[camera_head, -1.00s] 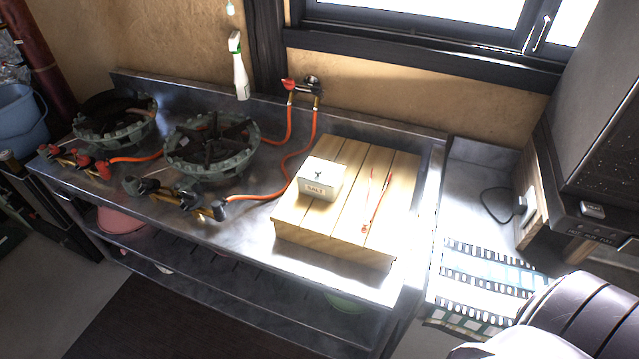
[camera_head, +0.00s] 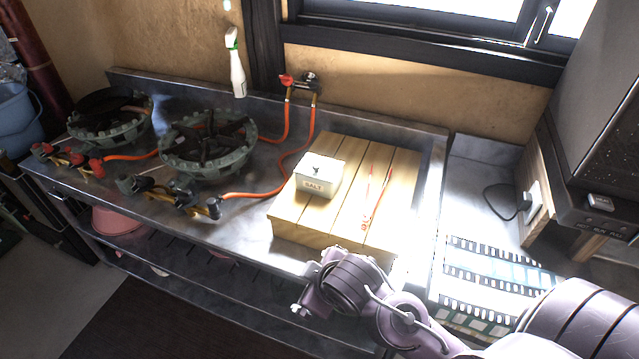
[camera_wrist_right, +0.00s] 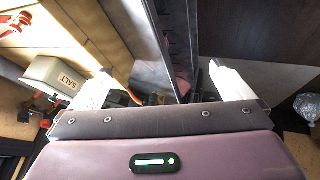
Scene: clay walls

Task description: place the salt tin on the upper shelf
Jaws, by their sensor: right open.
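The salt tin (camera_head: 318,178), a small cream box with a lid knob and a SALT label, stands upright on a slatted wooden box (camera_head: 300,236) on the steel counter. In the right wrist view the tin (camera_wrist_right: 52,76) is at the left, outside the fingers. My right gripper (camera_wrist_right: 165,90) is open and empty. In the head view its arm is in front of the counter's front edge, below and apart from the tin, with the fingers mostly hidden. A slatted lower shelf (camera_head: 215,280) runs under the counter. I cannot identify the upper shelf. My left gripper is out of view.
Red tongs (camera_head: 377,200) lie on the wooden box right of the tin. Two gas burners (camera_head: 208,145) with orange hoses fill the counter's left. A spray bottle (camera_head: 236,65) stands behind. A striped cloth (camera_head: 490,280) and a dark appliance (camera_head: 610,150) are at the right.

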